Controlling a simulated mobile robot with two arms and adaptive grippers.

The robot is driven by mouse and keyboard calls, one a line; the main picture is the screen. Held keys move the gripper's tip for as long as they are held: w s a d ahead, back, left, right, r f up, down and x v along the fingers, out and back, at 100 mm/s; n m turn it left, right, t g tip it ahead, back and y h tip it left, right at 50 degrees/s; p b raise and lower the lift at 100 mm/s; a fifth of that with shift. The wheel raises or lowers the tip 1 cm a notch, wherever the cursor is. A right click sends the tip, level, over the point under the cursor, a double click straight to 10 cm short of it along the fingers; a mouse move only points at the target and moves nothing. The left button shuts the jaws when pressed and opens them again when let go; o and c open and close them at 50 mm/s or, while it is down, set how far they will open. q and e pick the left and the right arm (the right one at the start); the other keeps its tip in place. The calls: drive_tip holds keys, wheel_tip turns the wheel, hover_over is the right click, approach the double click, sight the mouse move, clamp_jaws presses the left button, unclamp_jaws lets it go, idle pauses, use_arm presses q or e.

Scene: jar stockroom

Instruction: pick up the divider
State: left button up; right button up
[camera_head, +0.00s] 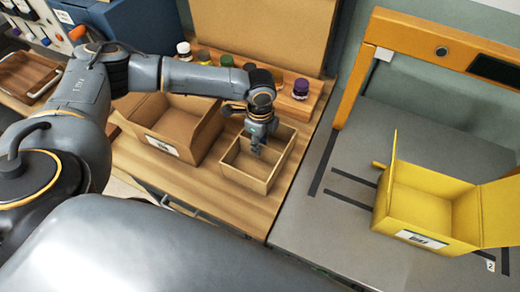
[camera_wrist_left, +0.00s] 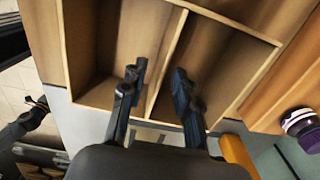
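The divider (camera_wrist_left: 174,42) is a thin upright wooden panel. It splits an open wooden box (camera_head: 243,180) on the wooden bench into compartments. In the left wrist view the box rim (camera_wrist_left: 85,101) surrounds it. My left gripper (camera_head: 257,151) points down into the box in the head view. In the left wrist view its two fingers (camera_wrist_left: 160,75) are open, one on each side of the divider, with gaps visible. In the head view the gripper hides most of the divider. My right gripper is not in view.
An open cardboard box (camera_head: 176,126) stands just left of the wooden box. Lidded jars (camera_head: 301,88) line a wooden rack behind. A yellow open box (camera_head: 430,203) stands on the grey table (camera_head: 335,235) at right, under an orange frame (camera_head: 440,42).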

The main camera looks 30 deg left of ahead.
use_arm(q)
wheel_tip(320, 180, down, 2)
drive_tip(key=shift+w, duration=0.1)
drive_tip(key=shift+c, duration=0.2)
clamp_jaws()
